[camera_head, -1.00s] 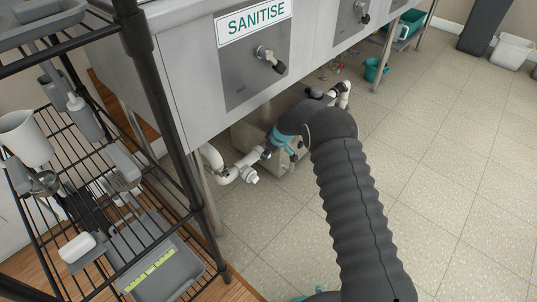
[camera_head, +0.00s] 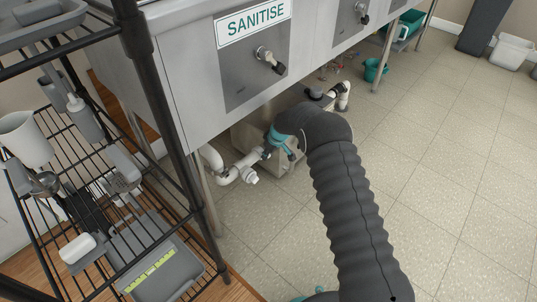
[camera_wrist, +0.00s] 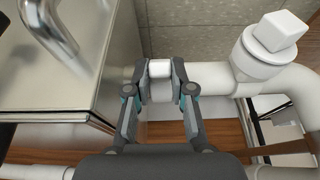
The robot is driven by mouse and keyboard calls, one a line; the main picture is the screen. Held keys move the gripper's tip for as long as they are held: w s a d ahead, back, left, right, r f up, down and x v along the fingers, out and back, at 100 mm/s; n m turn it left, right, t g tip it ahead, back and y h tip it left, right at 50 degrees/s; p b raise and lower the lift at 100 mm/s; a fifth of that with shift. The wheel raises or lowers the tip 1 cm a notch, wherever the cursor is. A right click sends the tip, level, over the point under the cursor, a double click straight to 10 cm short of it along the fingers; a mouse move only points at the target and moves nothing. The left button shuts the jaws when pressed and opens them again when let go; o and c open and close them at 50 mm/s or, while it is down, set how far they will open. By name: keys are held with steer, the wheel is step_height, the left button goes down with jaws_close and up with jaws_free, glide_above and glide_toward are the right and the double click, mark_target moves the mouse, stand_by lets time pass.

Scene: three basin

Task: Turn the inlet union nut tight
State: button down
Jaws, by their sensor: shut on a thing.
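The inlet union nut (camera_wrist: 160,70) is a pale fitting on the white drain pipe (camera_wrist: 215,80), beside the steel box (camera_wrist: 60,80) under the sink. In the wrist view my gripper (camera_wrist: 160,88) has one finger on each side of it, closed against it. In the head view my gripper (camera_head: 267,152) is at the pipe's right end, next to the box, and my wrist hides most of the nut there. I cannot tell from the frames how tight the nut is.
A white capped plug (camera_wrist: 275,35) stands up from the pipe to the right in the wrist view. The sink front (camera_head: 190,80) hangs above my arm. A wire rack (camera_head: 185,150) stands at the left. The tiled floor (camera_head: 440,200) at the right is open.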

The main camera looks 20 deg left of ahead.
steer(key=shift+w+a+r+g+h+b, duration=0.1)
steer(key=shift+a+r+g+h+b, duration=0.2)
steer(key=shift+a+h, duration=0.35)
steer(key=shift+r+h+b, duration=0.3)
steer(key=shift+h+b, duration=0.05)
steer(key=shift+h, duration=0.3)
steer(key=c, duration=1)
jaws_free()
steer(key=shift+w+d, duration=0.1)
steer(key=shift+d, duration=0.05)
steer(key=shift+d, duration=0.1)
